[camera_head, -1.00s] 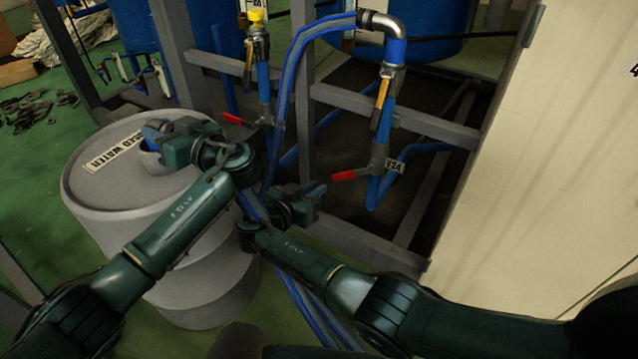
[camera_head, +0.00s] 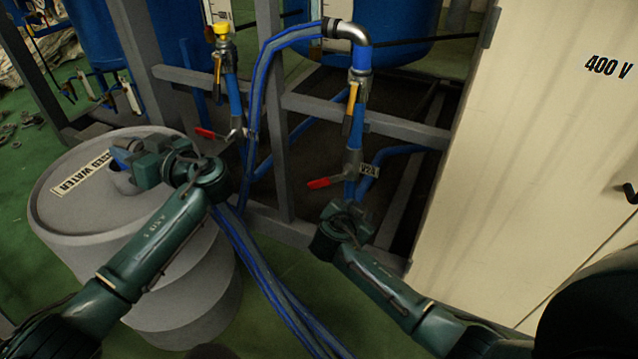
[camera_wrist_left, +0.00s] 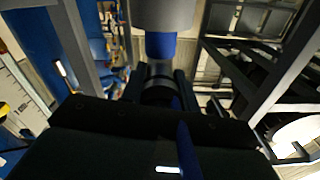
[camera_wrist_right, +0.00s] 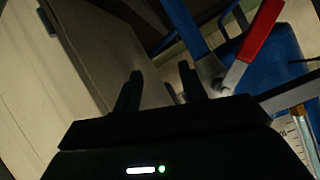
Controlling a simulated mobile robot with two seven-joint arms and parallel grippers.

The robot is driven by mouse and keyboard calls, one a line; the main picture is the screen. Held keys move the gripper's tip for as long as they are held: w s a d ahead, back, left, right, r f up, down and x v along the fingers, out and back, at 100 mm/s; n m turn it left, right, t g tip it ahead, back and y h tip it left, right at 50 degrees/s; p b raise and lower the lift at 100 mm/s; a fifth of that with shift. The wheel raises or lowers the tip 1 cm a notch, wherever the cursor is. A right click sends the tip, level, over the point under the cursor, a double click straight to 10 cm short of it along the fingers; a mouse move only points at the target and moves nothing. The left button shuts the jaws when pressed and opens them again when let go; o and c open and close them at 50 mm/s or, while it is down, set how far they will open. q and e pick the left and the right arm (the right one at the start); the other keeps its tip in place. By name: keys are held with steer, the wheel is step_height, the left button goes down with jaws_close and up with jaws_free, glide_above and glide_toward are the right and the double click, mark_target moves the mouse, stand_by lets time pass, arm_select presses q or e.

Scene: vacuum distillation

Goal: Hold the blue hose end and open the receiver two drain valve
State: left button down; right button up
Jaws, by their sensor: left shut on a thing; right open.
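My left gripper (camera_head: 128,157) is shut on the blue hose end (camera_head: 122,146) at the top of the grey drum (camera_head: 65,222). In the left wrist view the fingers (camera_wrist_left: 160,84) close around a dark part, with blue (camera_wrist_left: 162,46) just beyond; I cannot tell how far the end sits in the drum opening. The drain valve (camera_head: 353,160) has a red handle (camera_head: 320,183) pointing left, beside a small tag. My right gripper (camera_head: 345,209) is open just below the valve. In the right wrist view the red handle (camera_wrist_right: 254,46) lies beyond and right of the empty fingers (camera_wrist_right: 161,82), apart from them.
Another red-handled valve (camera_head: 206,133) hangs on the pipe to the left. Grey frame posts (camera_head: 275,110) and rails stand around the pipes. A cream cabinet (camera_head: 545,150) closes off the right side. Blue hoses (camera_head: 262,270) run down between my arms.

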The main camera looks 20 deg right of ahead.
mark_target(320, 185)
steer(key=w+a+r+t+y, duration=0.1)
steer(key=a+r+t+y, duration=0.35)
steer(key=a+y, duration=0.25)
steer(key=shift+g, duration=0.25)
steer(key=x, duration=1.1)
steer(key=shift+w+d+r, duration=0.1)
steer(key=shift+w+r, duration=0.05)
steer(key=shift+w, duration=0.3)
steer(key=shift+c, duration=0.2)
jaws_close()
